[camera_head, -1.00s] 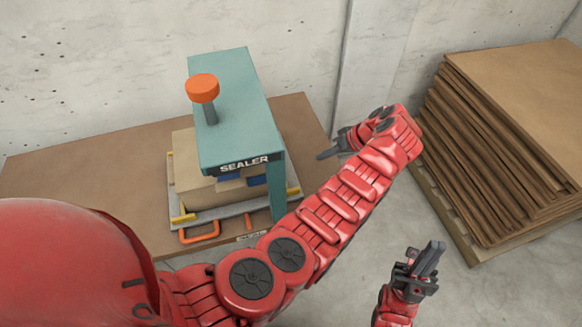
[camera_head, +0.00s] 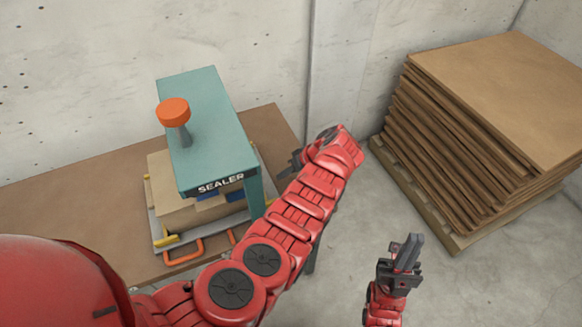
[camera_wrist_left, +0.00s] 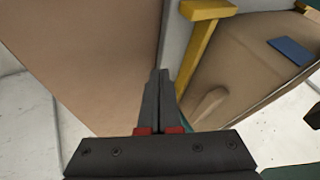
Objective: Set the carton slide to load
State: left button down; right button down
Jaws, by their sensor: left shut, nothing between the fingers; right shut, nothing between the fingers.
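A teal sealer (camera_head: 210,125) with an orange knob (camera_head: 173,112) on top stands over the carton slide on the brown table. The slide is a grey plate (camera_head: 161,234) with yellow edge pieces (camera_head: 166,241) and an orange handle (camera_head: 184,250) at its front. An open brown carton (camera_head: 172,196) sits on the slide under the sealer, with something blue (camera_head: 212,197) in it. My left gripper (camera_head: 291,165) is shut and empty to the right of the sealer; it also shows in the left wrist view (camera_wrist_left: 158,80). My right gripper (camera_head: 412,245) is shut and empty over the floor.
A tall stack of brown cardboard sheets (camera_head: 500,95) stands on a pallet (camera_head: 410,195) at the right. A concrete wall is behind. The floor between table and stack is clear. The left wrist view shows a yellow bracket (camera_wrist_left: 205,12) close by the fingers.

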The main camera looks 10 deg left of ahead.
aim_at(269, 187)
pick_arm(q)
jog(key=shift+x, duration=0.9)
jog(key=shift+s+a+p, duration=0.3)
jog(key=shift+a+p, duration=0.05)
jog(key=shift+p, duration=0.35)
jog(key=shift+s+a+r+p, duration=0.2)
jog(key=shift+s+a+p, duration=0.15)
jog(key=shift+a+p, duration=0.25)
jog(key=shift+s+a+f+p, duration=0.1)
jog(key=shift+s+a+p, duration=0.2)
jog(key=shift+a+p, duration=0.15)
jog(key=shift+s+a+f, duration=0.1)
jog(key=shift+s+a, duration=0.1)
jog(key=shift+a, duration=0.1)
